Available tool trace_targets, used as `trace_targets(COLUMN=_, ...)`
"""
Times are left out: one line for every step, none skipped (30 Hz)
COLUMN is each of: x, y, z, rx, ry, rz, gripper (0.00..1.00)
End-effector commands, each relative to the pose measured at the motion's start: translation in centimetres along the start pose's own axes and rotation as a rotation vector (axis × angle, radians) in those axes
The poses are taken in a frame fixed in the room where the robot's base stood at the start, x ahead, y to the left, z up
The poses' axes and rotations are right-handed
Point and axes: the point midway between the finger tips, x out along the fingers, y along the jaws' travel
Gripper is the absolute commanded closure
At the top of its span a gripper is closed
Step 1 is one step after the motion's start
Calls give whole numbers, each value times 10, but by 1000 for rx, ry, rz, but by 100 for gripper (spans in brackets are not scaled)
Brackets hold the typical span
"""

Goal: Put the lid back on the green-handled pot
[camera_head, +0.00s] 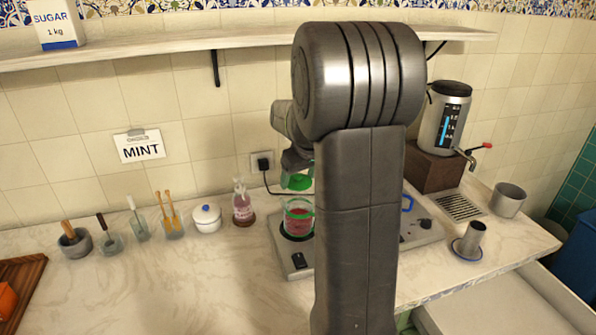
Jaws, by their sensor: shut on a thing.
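The green-handled pot (293,226) stands on the left part of the hob. It looks like glass with red contents, and its right side is hidden behind my arm. A green lid (296,182) is held just above the pot, apart from its rim. My gripper (298,170) is shut on the lid, over the pot. Its fingers are small and mostly hidden by my arm, so the exact hold on the lid cannot be seen.
The hob (298,262) also bears something with a blue handle (407,203), mostly hidden by my arm. A bottle (242,205) and a white lidded jar (207,218) stand left of it. A metal urn (446,118) stands at the right. The front-left counter (160,285) is clear.

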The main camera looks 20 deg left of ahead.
Motion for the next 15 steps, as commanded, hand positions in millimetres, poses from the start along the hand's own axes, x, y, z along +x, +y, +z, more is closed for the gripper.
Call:
trace_targets(x=4, y=0, z=2, rx=0, ry=0, rz=0, gripper=55)
trace_targets(x=5, y=0, z=2, rx=0, ry=0, rz=0, gripper=55)
trace_targets(x=7, y=0, z=3, rx=0, ry=-1, rz=0, gripper=55)
trace_targets(x=9, y=0, z=4, rx=0, ry=-1, rz=0, gripper=55)
trace_targets(x=11, y=0, z=5, rx=0, ry=-1, rz=0, gripper=55)
trace_targets(x=14, y=0, z=6, rx=0, ry=-1, rz=0, gripper=55)
trace_targets(x=16, y=0, z=7, rx=0, ry=-1, rz=0, gripper=55)
trace_targets(x=19, y=0, z=8, rx=0, ry=-1, rz=0, gripper=55)
trace_targets(x=23, y=0, z=9, rx=0, ry=-1, rz=0, gripper=55)
trace_targets(x=26, y=-1, z=10, rx=0, ry=-1, rz=0, gripper=55)
trace_targets(x=28, y=-1, z=11, rx=0, ry=-1, rz=0, gripper=55)
trace_targets(x=32, y=-1, z=13, rx=0, ry=-1, rz=0, gripper=55)
trace_targets(x=35, y=-1, z=14, rx=0, ry=-1, rz=0, gripper=55)
trace_targets(x=38, y=-1, z=15, rx=0, ry=0, rz=0, gripper=55)
trace_targets(x=42, y=-1, z=16, rx=0, ry=0, rz=0, gripper=55)
